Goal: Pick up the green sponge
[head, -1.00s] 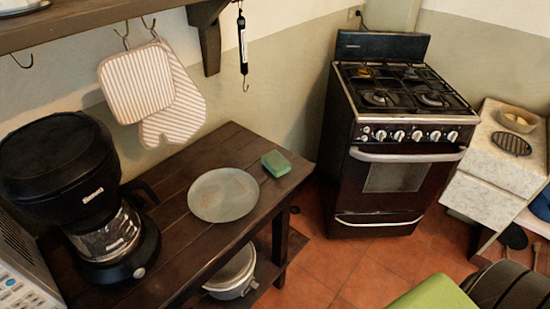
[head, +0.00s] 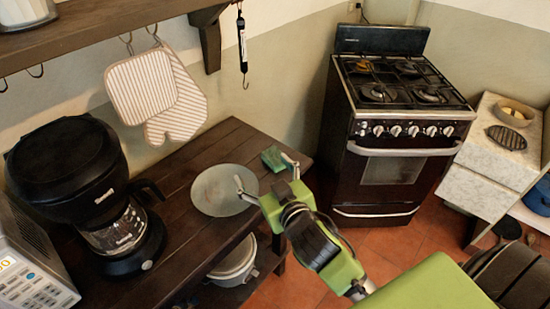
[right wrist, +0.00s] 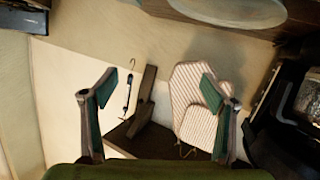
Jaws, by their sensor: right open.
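The green sponge (head: 275,160) lies on the right end of the dark wooden table (head: 185,165), just right of a round grey-green plate (head: 222,190). My right gripper (head: 263,169) is open and empty. In the head view its fingertips reach over the plate's edge and the sponge's right side, with the sponge partly between them in the picture; its height above the table is hard to tell. In the right wrist view the open fingers (right wrist: 158,78) face the wall, and the sponge is not seen there. My left gripper is not in view.
A black coffee maker (head: 85,185) and a microwave (head: 32,265) stand at the left. Oven mitts (head: 150,95) and a hanging scale (head: 241,40) hang from the wall shelf (head: 95,32). A stove (head: 390,125) stands beyond the table's right end.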

